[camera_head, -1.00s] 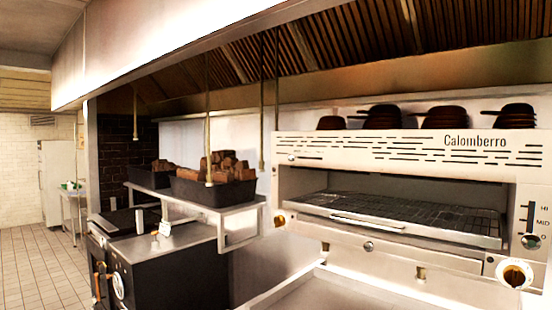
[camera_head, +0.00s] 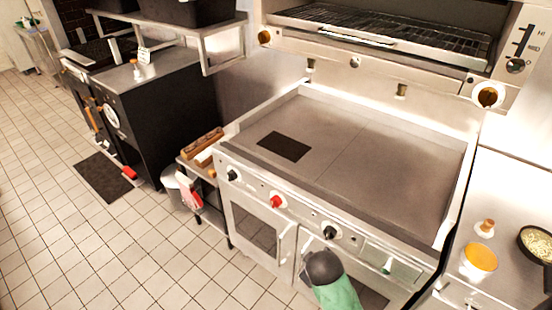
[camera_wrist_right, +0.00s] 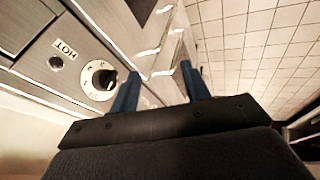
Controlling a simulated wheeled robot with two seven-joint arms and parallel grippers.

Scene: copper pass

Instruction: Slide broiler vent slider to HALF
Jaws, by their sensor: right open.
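The broiler (camera_head: 390,45) is at the top right of the head view, cut off by the top edge. On its right end panel is a dark vertical slot (camera_head: 525,42) with a HI mark at the top and a lower mark too blurred to read. A dark round knob (camera_head: 516,66) sits at the slot's lower end. No HALF mark is legible. In the right wrist view my right gripper (camera_wrist_right: 160,72) is open and empty, with two blue fingers. Beside its left finger is a white-ringed dial (camera_wrist_right: 101,80) near a HOT label (camera_wrist_right: 64,47). My left gripper is not in view.
Below the broiler is a wide flat griddle (camera_head: 370,160) with front knobs. A dark and green form (camera_head: 335,285), unclear, is at its front. At right are an orange-topped cup (camera_head: 480,258) and a pan (camera_head: 538,243). Tiled floor (camera_head: 120,250) is open at left.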

